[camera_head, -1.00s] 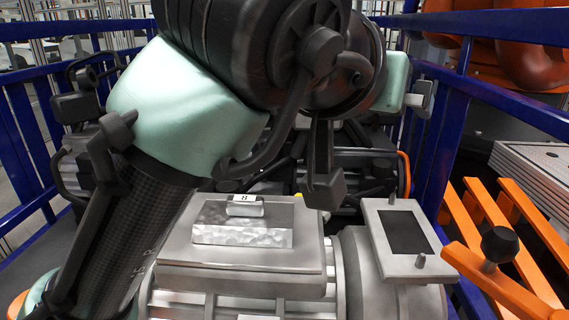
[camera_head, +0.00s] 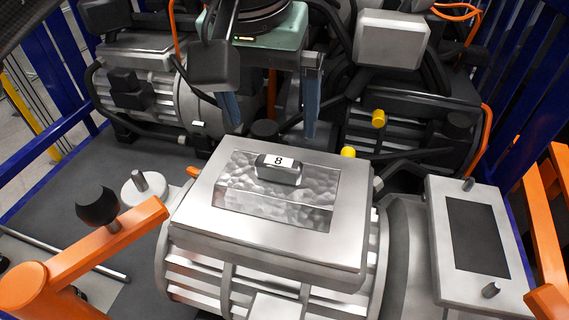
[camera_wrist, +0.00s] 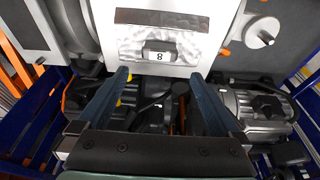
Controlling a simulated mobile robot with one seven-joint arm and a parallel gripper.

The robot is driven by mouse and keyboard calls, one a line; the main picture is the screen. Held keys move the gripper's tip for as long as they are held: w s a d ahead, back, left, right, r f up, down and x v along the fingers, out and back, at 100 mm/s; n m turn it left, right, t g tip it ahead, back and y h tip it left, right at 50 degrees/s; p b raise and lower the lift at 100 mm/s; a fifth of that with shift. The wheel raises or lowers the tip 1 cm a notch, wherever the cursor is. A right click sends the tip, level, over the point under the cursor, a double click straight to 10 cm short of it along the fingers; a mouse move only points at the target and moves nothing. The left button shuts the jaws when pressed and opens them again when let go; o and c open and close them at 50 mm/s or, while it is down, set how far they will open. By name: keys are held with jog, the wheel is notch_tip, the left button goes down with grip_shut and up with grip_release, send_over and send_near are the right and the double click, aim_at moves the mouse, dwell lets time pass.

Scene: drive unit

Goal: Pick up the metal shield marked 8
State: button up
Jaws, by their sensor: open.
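The metal shield marked 8 (camera_head: 278,187) is a hammered silver plate with a small block handle bearing a white "8" label. It lies flat on top of the grey motor housing (camera_head: 200,212). The shield also shows in the wrist view (camera_wrist: 190,43), upside down near the top. My gripper (camera_head: 270,118) has two blue fingers spread wide apart, empty, behind the housing in the head view. In the wrist view the fingertips (camera_wrist: 158,75) stand apart below the shield's handle, which lies roughly in line with the gap between them. I see no contact with the shield.
A box with a dark panel and two pegs (camera_head: 478,240) stands to the right. An orange bar with a black knob (camera_head: 100,208) is at the left. Motors, cables and yellow caps (camera_head: 378,118) crowd the area behind. Blue rails (camera_head: 60,70) enclose the sides.

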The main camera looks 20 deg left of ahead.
send_over(278, 163)
jog(key=s, duration=0.2)
notch_tip(278, 163, down, 5)
jog(key=shift+f+p, duration=0.15)
jog(key=shift+p, duration=0.2)
jog(key=shift+w+p+x, duration=0.1)
jog(key=shift+p+x, duration=0.35)
jog(key=shift+x, duration=1)
jog(key=shift+w+p+x, duration=0.15)
jog(key=shift+p+x, duration=0.25)
jog(key=shift+x, duration=1.05)
jog(key=shift+c, duration=0.2)
jog(key=c, duration=1.3)
